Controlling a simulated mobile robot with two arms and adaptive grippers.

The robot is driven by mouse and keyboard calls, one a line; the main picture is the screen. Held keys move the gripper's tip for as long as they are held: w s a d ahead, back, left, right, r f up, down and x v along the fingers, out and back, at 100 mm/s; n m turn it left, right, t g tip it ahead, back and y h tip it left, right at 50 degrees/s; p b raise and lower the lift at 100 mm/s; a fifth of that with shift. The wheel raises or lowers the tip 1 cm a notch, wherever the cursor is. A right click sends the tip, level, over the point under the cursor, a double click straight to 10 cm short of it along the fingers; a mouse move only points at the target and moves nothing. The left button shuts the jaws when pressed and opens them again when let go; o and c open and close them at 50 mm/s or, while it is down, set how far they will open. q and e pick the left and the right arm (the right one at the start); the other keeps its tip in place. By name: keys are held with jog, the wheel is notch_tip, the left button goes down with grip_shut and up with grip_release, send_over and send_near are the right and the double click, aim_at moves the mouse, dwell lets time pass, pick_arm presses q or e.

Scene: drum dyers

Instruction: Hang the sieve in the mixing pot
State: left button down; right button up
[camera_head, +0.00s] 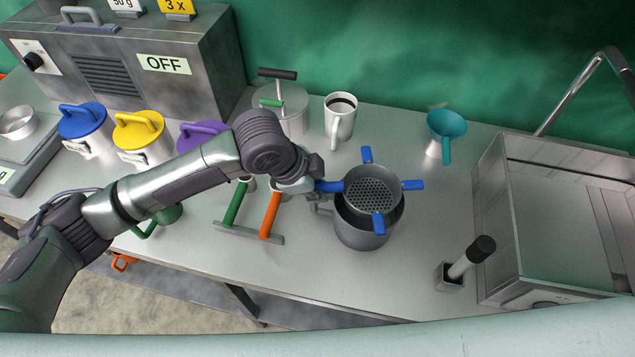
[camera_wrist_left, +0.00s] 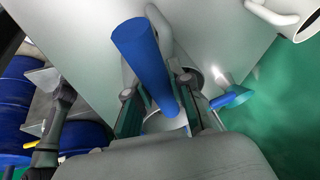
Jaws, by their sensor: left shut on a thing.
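The sieve (camera_head: 373,196) is a round grey strainer with a perforated bottom and blue tabs around its rim. In the head view it is over the mouth of the grey mixing pot (camera_head: 362,235) and covers most of the opening. I cannot tell whether it touches the pot's rim. My left gripper (camera_head: 317,185) comes in from the left and is shut on the sieve's left blue handle. In the left wrist view the blue handle (camera_wrist_left: 143,55) lies between the fingers of my left gripper (camera_wrist_left: 158,98). My right gripper is not in view.
A rack with green and orange handles (camera_head: 268,215) stands close left of the pot. A white mug (camera_head: 340,118) and a teal funnel (camera_head: 446,126) are behind. A small holder with a black-topped tool (camera_head: 468,262) and a metal basin (camera_head: 560,210) are to the right.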

pick_arm(q)
notch_tip(320, 180, down, 4)
jog(key=shift+s+a+r+b, duration=0.1)
jog(key=shift+s+r+b, duration=0.05)
jog(key=shift+b, duration=0.4)
dwell(0.3)
jog(key=shift+f, duration=0.2)
dwell(0.6)
jog(key=c, duration=1)
grip_release()
jog(key=shift+o, duration=0.2)
jog(key=v, duration=1.1)
jog(key=shift+r, duration=0.45)
